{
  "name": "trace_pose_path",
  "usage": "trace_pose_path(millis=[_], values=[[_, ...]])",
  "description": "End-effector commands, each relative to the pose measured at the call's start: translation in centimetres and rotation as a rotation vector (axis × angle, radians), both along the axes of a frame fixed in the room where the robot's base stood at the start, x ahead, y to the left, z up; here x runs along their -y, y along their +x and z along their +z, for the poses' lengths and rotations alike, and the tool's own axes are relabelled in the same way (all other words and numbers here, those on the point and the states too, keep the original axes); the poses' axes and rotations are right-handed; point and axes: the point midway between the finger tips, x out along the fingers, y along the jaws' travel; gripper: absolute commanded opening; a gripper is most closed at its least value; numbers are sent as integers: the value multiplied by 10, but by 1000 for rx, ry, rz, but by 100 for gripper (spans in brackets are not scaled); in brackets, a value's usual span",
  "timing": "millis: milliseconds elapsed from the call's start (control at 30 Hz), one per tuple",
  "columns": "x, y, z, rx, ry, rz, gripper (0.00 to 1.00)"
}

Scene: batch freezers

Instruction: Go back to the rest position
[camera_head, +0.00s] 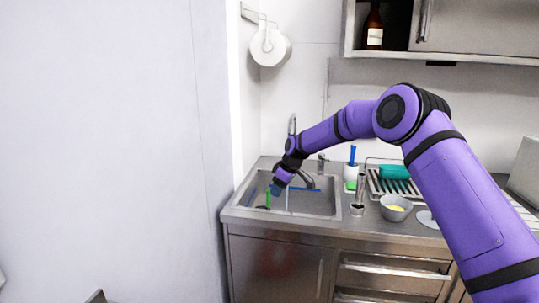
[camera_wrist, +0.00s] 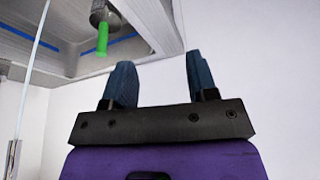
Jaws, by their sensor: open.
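My purple arm reaches from the right across the counter in the head view. My gripper (camera_head: 278,186) is over the left part of the steel sink (camera_head: 325,208). In the wrist view my gripper (camera_wrist: 160,85) shows two blue fingers apart, with nothing between them. A green thing (camera_head: 268,198) stands out below and left of the gripper in the head view. A green piece (camera_wrist: 102,40) also shows beyond the fingers in the wrist view, apart from them. I cannot tell what it belongs to.
A grey bowl (camera_head: 396,208), a steel cup (camera_head: 357,209) and a dish rack (camera_head: 385,187) with a teal item stand right of the sink. A white wall (camera_head: 110,150) closes off the left side. A cabinet with a brown bottle (camera_head: 373,27) hangs above.

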Motion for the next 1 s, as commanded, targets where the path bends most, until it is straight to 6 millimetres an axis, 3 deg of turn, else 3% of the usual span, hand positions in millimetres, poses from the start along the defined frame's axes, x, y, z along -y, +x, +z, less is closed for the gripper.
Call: trace_pose_path(millis=[267,467,700,1000], values=[[16,-20,47,8,-25,-46,53],[38,-49,101,20,-54,-112,53],[76,-105,171,33,-92,-232,53],[125,-189,239,52,-118,-402,53]])
